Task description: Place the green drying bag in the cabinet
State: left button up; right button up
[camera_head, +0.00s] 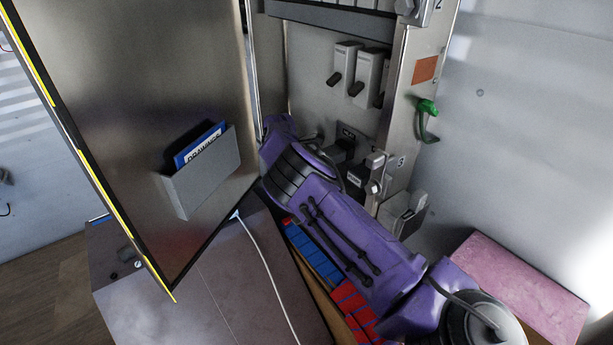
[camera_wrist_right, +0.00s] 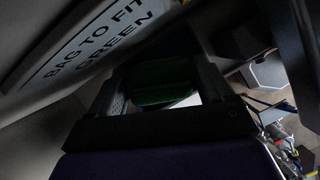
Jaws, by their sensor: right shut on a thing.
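The open cabinet (camera_head: 405,95) stands at the centre of the head view, with its door (camera_head: 120,70) swung out to the left. My purple right arm reaches up into the lower cabinet opening. Its gripper is hidden in the head view. In the right wrist view my right gripper (camera_wrist_right: 162,88) is shut on the dark green drying bag (camera_wrist_right: 160,70), which sits between the two fingers. A label (camera_wrist_right: 95,40) reading "BAG TO FIT GREEN" is at the upper left of that dim view. My left gripper is in neither view.
A grey pocket (camera_head: 205,172) with a blue "DRAWINGS" folder is on the door. Grey switch units (camera_head: 368,75) are inside the cabinet. A green hook-like piece (camera_head: 428,107) hangs on its right side. A pink block (camera_head: 520,285) lies at lower right; red and blue blocks (camera_head: 315,255) lie below my arm.

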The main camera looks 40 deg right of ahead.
jog(key=shift+f, duration=0.1)
jog(key=o, duration=1)
jog(key=shift+a, duration=0.1)
jog(key=b+v, duration=0.2)
jog(key=v, duration=1)
jog(key=shift+b, duration=0.4)
